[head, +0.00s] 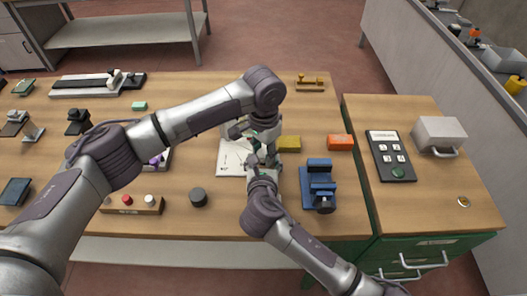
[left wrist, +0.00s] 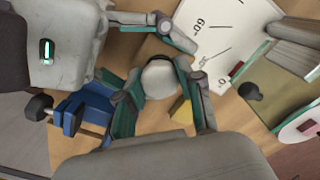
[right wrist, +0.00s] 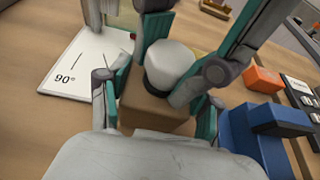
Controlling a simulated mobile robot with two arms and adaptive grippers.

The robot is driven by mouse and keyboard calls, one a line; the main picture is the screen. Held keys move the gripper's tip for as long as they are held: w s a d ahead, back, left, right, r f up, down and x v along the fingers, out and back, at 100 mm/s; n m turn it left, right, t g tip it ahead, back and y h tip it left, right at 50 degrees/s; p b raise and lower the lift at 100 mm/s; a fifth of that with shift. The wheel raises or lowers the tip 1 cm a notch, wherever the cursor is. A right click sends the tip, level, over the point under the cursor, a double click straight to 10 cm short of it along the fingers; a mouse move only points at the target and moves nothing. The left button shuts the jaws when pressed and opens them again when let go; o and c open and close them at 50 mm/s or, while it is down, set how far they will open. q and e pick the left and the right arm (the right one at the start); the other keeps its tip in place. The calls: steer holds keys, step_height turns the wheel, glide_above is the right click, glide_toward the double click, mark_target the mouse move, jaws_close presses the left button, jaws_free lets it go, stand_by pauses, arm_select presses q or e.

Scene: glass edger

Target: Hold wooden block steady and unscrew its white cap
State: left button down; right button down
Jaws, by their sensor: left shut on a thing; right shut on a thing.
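The wooden block (right wrist: 152,108) is brown and stands upright between the fingers of my right gripper (right wrist: 155,112) in the right wrist view. Its round white cap (right wrist: 172,62) sits on top, above a dark ring. It also shows in the left wrist view (left wrist: 159,79). My left gripper (left wrist: 162,88) comes from above, its teal-padded fingers shut on the cap. In the head view my left gripper (head: 264,140) is directly above my right gripper (head: 262,166), and the two hide most of the block.
A white angle sheet (head: 232,160) lies left of the grippers. A yellow block (head: 289,143), an orange box (head: 340,142) and a blue vise-like fixture (head: 318,188) stand close on the right. A dark cylinder (head: 198,197) and button panel (head: 133,204) are near the front edge.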

arm_select(q)
steer(key=c, duration=0.7)
jaws_free()
